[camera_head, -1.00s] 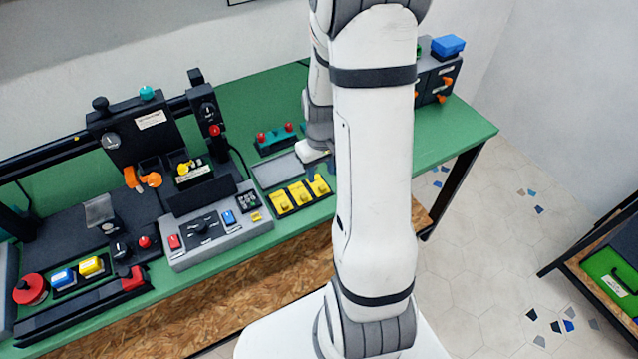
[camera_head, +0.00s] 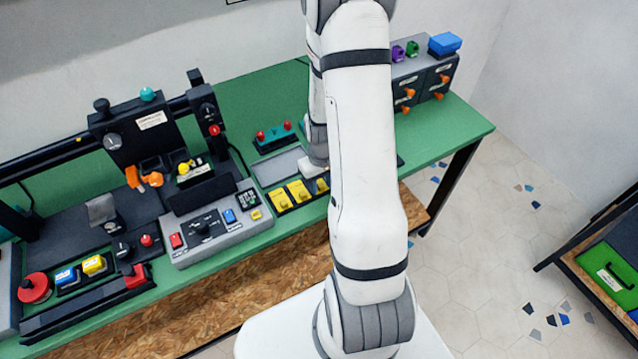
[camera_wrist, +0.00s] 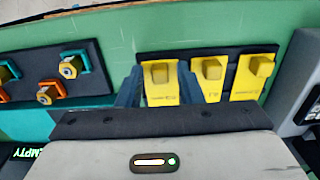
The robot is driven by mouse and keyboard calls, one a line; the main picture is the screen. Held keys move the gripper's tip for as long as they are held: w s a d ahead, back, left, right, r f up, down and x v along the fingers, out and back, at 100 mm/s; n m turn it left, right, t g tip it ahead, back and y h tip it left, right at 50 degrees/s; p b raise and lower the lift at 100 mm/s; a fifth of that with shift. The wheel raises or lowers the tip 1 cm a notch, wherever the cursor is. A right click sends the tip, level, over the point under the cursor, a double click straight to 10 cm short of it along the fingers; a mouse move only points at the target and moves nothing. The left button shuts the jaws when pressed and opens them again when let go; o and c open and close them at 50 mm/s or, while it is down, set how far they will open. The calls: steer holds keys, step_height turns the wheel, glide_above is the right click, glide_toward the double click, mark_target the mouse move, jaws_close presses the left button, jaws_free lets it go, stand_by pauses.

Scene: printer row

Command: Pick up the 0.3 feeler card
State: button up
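Three yellow feeler cards with raised knobs stand in a dark holder (camera_wrist: 207,50) on the green bench. Their small labels are not readable, so I cannot tell which is the 0.3 one. In the wrist view, my gripper (camera_wrist: 160,88) is open, with one dark finger on each side of the leftmost card (camera_wrist: 160,96). The middle card (camera_wrist: 208,72) and the rightmost card (camera_wrist: 254,68) are outside the fingers. In the head view, two cards (camera_head: 279,199) (camera_head: 299,191) show clearly.
A grey control box (camera_head: 215,230) stands beside the holder. An empty grey tray (camera_head: 284,168) lies behind it. Drawers (camera_head: 424,82) stand at the far right.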

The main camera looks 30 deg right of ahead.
jaws_close()
steer(key=shift+r, duration=0.1)
